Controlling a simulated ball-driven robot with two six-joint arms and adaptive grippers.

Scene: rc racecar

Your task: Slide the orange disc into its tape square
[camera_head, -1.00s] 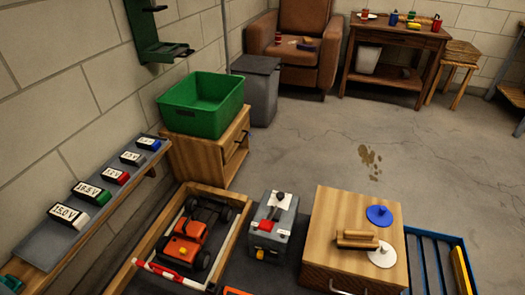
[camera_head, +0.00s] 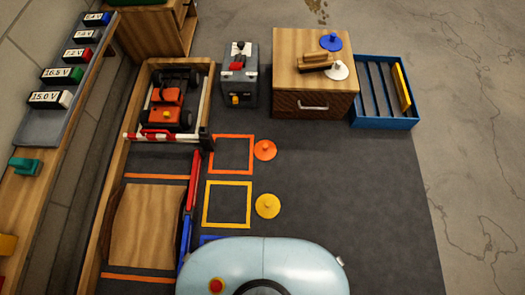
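The orange disc (camera_head: 265,150), with a small knob on top, lies on the dark mat just right of the orange tape square (camera_head: 231,154). It lies outside the square, close to or at its right edge. The square is empty. Neither of my grippers is in view.
A yellow tape square (camera_head: 227,205) and yellow disc (camera_head: 267,206) lie nearer. Red and blue bars (camera_head: 193,180) stand left of the squares. A wooden cabinet (camera_head: 313,88), grey box (camera_head: 239,80) and blue tray (camera_head: 384,121) are behind. The mat right of the discs is clear.

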